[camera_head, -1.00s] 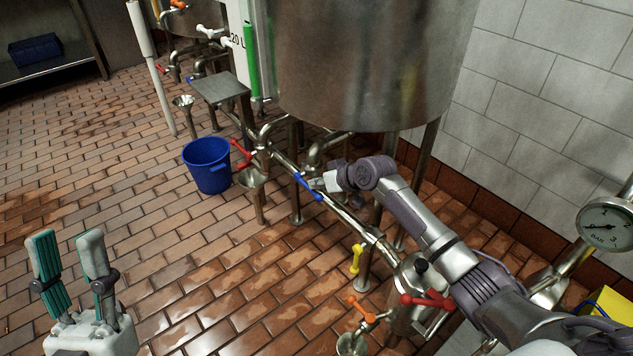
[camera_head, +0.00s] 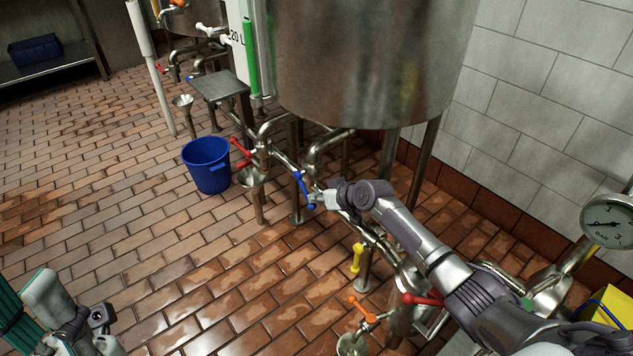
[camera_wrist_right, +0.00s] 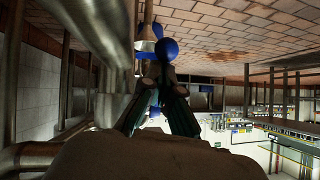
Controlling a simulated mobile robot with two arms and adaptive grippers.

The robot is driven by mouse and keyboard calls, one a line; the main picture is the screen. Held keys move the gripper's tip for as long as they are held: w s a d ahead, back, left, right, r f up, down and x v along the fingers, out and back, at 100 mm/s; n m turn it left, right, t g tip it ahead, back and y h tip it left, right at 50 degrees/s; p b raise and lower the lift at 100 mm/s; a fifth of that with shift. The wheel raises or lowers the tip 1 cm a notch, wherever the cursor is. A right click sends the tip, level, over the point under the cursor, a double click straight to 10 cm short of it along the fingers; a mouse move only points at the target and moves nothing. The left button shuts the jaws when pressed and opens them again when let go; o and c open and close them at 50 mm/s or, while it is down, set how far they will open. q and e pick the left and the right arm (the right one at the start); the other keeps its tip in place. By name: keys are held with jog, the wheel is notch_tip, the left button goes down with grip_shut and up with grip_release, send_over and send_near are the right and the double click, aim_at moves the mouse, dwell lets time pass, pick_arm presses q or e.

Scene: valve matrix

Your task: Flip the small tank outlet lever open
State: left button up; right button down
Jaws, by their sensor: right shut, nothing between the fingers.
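A blue lever (camera_head: 303,188) sits on the steel pipe below the large tank (camera_head: 365,65); whether this tank is the small one, I cannot tell. My right gripper (camera_head: 318,199) is shut and empty at the lever's lower end, very close to or touching it. In the right wrist view, the lever's round blue end (camera_wrist_right: 168,48) shows just beyond my right fingertips (camera_wrist_right: 163,82). My left gripper (camera_head: 32,295) is at the lower left, open, partly cut off by the frame edge and far from the lever.
A red lever (camera_head: 240,147) is farther along the pipe, beside a blue bucket (camera_head: 207,165). A yellow lever (camera_head: 356,258), an orange lever (camera_head: 363,308) and another red lever (camera_head: 422,299) are nearer. A pressure gauge (camera_head: 607,222) is at right.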

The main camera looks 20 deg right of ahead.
jog(key=shift+w+a+f, duration=0.1)
jog(key=shift+f, duration=0.35)
jog(key=shift+r, duration=0.1)
notch_tip(320, 180, up, 10)
dwell(0.8)
